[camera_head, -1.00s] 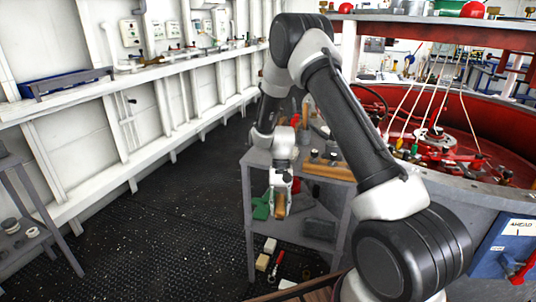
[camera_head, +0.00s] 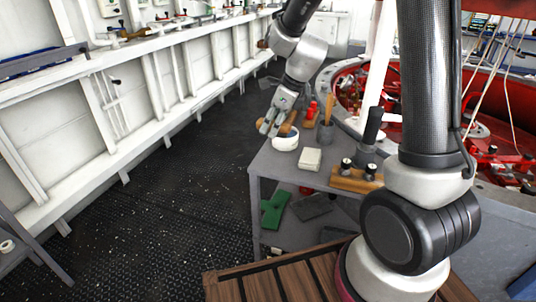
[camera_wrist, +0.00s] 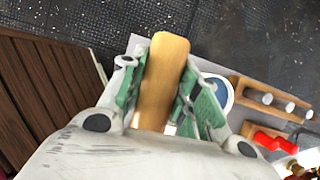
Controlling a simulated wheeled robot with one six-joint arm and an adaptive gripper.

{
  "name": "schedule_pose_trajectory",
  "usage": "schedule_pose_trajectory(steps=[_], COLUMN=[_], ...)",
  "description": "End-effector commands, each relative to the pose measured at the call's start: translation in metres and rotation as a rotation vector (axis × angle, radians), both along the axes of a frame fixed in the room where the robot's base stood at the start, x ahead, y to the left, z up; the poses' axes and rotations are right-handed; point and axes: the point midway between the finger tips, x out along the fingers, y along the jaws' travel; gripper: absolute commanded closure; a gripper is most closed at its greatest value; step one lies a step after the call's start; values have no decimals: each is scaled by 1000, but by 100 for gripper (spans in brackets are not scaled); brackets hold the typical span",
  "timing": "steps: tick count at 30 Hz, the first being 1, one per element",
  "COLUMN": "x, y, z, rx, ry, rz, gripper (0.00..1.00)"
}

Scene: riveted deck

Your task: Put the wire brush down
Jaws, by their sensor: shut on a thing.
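My gripper (camera_head: 272,127) is over the back left part of the grey bench top (camera_head: 277,168). It is shut on the wire brush, whose tan wooden body (camera_head: 291,120) shows beside the fingers. In the wrist view the wooden body of the wire brush (camera_wrist: 163,80) lies lengthwise between the green pads of my gripper (camera_wrist: 160,95). No bristles show. I cannot tell whether the brush touches anything beneath it.
A white bowl (camera_head: 285,142) stands right below my gripper, and a pale block (camera_head: 309,159) is nearer. A wooden rack with dark pegs (camera_head: 354,180) and a red item (camera_head: 312,110) are also on top. A green object (camera_head: 273,207) is on the lower shelf.

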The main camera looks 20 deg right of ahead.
Motion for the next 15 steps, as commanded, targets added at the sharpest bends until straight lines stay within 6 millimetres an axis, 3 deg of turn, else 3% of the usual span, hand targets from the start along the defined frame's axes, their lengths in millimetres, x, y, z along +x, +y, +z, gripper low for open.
schedule_pose_trajectory(steps=[10, 15], x=[0, -1], y=[0, 0], z=[-2, -30], rx=[0, -2], ry=[2, 5], rz=[-12, -13], gripper=[91, 91])
